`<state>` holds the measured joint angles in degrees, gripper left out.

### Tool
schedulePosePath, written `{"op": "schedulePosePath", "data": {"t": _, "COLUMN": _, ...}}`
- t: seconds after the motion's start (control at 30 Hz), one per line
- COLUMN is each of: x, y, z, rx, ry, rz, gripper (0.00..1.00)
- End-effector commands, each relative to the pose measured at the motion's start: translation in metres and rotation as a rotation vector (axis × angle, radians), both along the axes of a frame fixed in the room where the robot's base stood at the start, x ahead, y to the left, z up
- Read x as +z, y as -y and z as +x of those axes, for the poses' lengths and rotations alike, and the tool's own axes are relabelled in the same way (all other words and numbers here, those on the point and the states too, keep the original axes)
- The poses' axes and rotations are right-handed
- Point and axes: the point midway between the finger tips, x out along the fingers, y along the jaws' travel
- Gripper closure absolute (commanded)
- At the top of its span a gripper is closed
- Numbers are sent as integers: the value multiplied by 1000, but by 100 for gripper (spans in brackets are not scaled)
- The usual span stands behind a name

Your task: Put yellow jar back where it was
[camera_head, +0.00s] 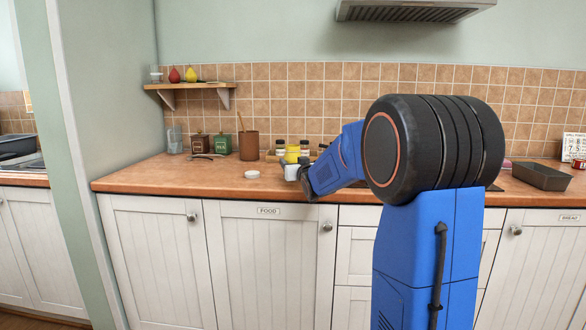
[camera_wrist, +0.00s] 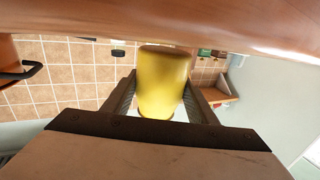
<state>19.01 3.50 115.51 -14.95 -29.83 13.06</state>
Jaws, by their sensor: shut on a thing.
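The yellow jar (camera_head: 292,154) is at my gripper (camera_head: 293,170), above or on the wooden counter, in front of the small dark-lidded jars. In the wrist view, the yellow jar (camera_wrist: 160,82) sits between the two fingers of my gripper (camera_wrist: 161,95), which is shut on it. That view is turned over, with the counter (camera_wrist: 200,22) along the top. I cannot tell whether the jar's base touches the counter. My blue arm hides part of the counter to the right.
A white round lid-like disc (camera_head: 251,174) lies on the counter left of the jar. Behind stand a brown pot (camera_head: 248,146), a green box (camera_head: 221,145), a dark red box (camera_head: 200,145) and a glass pitcher (camera_head: 175,140). A dark tray (camera_head: 541,177) is far right. The front-left counter is clear.

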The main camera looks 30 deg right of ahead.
Motion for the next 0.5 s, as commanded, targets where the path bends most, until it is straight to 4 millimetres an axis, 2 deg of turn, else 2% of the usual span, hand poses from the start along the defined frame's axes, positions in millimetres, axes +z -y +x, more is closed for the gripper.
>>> {"op": "schedulePosePath", "data": {"t": 0.03, "x": -9, "y": 0, "z": 0, "rx": 0, "ry": -3, "rz": 1, "gripper": 74}}
{"op": "schedulePosePath", "data": {"t": 0.13, "x": -17, "y": 0, "z": 0, "rx": 0, "ry": -1, "rz": -1, "gripper": 74}}
{"op": "schedulePosePath", "data": {"t": 0.5, "x": -20, "y": 0, "z": 0, "rx": 0, "ry": 0, "rz": -1, "gripper": 74}}
